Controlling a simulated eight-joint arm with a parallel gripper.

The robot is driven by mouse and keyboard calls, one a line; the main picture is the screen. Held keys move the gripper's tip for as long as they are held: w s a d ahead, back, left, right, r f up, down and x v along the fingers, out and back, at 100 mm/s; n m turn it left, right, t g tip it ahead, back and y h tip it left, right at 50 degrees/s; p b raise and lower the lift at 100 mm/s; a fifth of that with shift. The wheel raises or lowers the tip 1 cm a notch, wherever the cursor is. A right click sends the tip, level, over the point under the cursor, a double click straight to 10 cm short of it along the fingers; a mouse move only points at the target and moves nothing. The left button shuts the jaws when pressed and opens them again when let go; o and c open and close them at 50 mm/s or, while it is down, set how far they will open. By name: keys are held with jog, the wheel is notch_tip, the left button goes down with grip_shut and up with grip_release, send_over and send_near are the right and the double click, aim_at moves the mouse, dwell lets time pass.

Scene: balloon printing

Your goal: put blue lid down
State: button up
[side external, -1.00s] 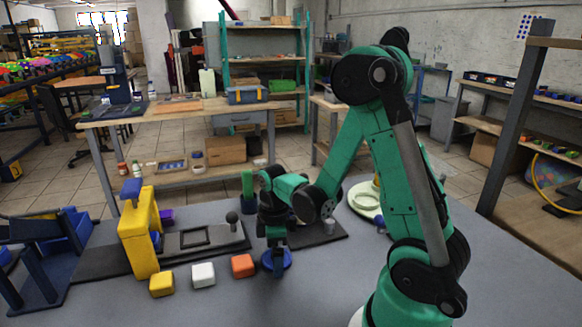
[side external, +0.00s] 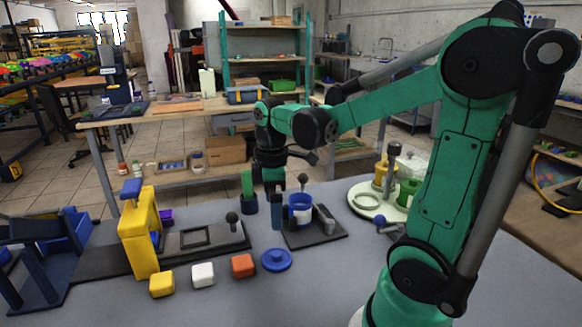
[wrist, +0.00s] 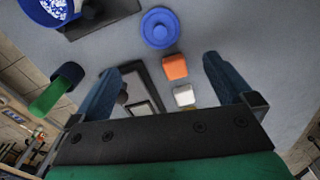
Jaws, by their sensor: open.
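The blue lid (side external: 276,260) lies flat on the grey table, just right of the orange block, with nothing touching it. It also shows in the wrist view (wrist: 160,28), knob upward, beyond my fingers. My gripper (side external: 274,215) is above and behind the lid in the side view, pointing down, open and empty. In the wrist view its two blue fingers (wrist: 160,82) are spread wide with nothing between them. A blue-and-white cup (side external: 300,209) stands uncovered on a dark plate with a grey clamp-like part; the cup shows in the wrist view's top left corner.
Orange (side external: 243,265), white (side external: 203,274) and yellow (side external: 162,284) blocks sit in a row left of the lid. A yellow press (side external: 139,240) stands at left, a green-and-blue piece (side external: 249,192) behind. A pale round tray (side external: 364,204) holds coloured cups at right. The front table is clear.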

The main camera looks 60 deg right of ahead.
jog(key=a+r+m+t, duration=0.2)
jog(key=a+m+t, duration=0.5)
jog(key=a, duration=0.3)
jog(key=shift+w+a, duration=0.25)
jog(key=shift+w, duration=0.1)
jog(key=shift+r, duration=0.1)
jog(key=d+m+t+h, duration=0.3)
jog(key=d+m+h, duration=0.3)
jog(key=d, duration=0.9)
jog(key=x, duration=0.9)
